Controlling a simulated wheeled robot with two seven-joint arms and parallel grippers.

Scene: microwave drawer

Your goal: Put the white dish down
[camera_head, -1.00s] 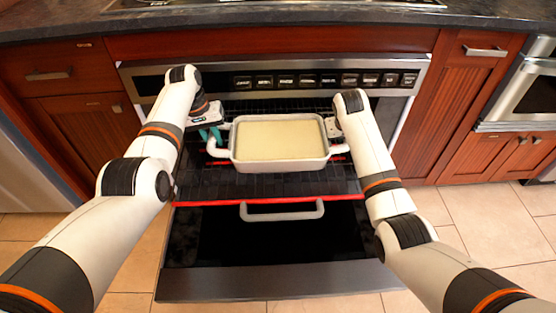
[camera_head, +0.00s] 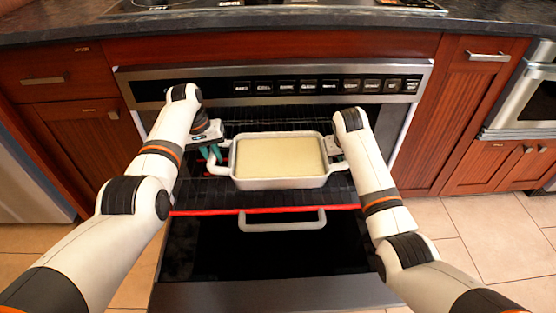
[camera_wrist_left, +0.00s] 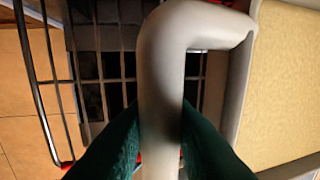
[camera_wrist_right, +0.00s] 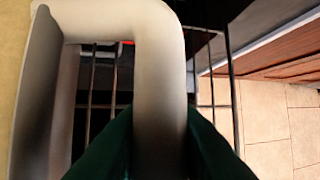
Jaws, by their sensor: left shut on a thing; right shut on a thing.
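The white dish (camera_head: 279,183) is rectangular, with pale yellow contents and a looped handle at each side. In the head view it is level over the pulled-out oven rack (camera_head: 330,200); I cannot tell whether it touches the rack. My left gripper (camera_head: 212,155) is shut on the dish's left handle, which fills the middle of the left wrist view (camera_wrist_left: 160,100) between green fingers. My right gripper (camera_head: 336,148) is shut on the right handle, seen between dark green fingers in the right wrist view (camera_wrist_right: 160,100). The right fingertips are mostly hidden in the head view.
The oven door (camera_head: 270,292) hangs open below the rack, with a pale handle (camera_head: 282,221). The rack's front edge is red. The oven control panel (camera_head: 325,86) is just behind the dish. Wooden cabinets (camera_head: 466,120) stand at both sides, with tiled floor in front.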

